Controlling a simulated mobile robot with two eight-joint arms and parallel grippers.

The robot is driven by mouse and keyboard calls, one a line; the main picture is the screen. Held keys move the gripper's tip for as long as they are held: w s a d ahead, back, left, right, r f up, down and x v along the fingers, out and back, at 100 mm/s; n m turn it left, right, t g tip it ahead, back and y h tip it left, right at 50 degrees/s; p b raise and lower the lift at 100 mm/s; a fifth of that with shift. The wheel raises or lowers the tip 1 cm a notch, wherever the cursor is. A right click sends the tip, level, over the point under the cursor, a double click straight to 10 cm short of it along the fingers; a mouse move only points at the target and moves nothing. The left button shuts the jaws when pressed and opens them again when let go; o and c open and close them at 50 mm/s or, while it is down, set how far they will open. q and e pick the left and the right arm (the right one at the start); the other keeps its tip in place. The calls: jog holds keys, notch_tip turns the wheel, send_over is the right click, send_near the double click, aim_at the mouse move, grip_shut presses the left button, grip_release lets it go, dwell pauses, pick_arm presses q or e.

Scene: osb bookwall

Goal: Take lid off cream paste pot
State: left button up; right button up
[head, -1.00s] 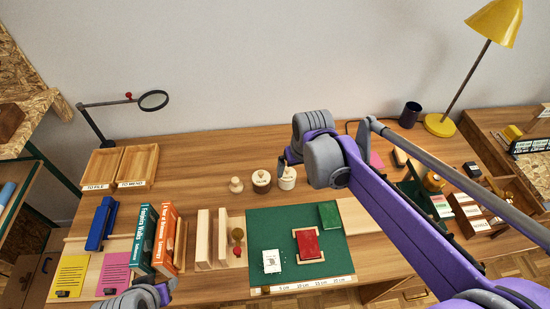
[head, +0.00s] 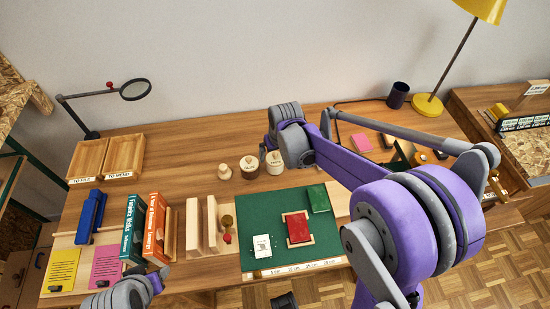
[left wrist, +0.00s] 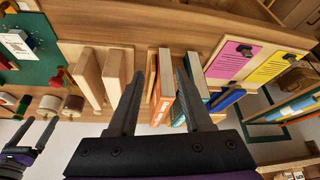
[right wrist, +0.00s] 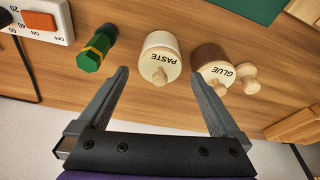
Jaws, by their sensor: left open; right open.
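The cream paste pot (head: 275,162) stands on the desk in front of the wall. In the right wrist view the pot (right wrist: 166,45) is labelled PASTE, and its pale lid with a round knob (right wrist: 159,75) is on it. My right gripper (right wrist: 158,78) is open and empty, its fingers pointing at the pot with the lid between them in the picture; I see no contact. In the head view the right gripper (head: 266,148) is beside the pot's upper left. My left gripper (left wrist: 158,80) is open and empty, near the standing books (left wrist: 170,85).
The glue pot (right wrist: 215,60) and a small wooden knobbed piece (right wrist: 245,76) stand close beside the paste pot. A green object (right wrist: 95,48) is on its other side. A green mat (head: 262,215) lies in front. A magnifier (head: 134,89) and yellow lamp (head: 428,105) stand farther off.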

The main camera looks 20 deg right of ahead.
jog(key=shift+x, duration=0.8)
jog(key=c, duration=1.3)
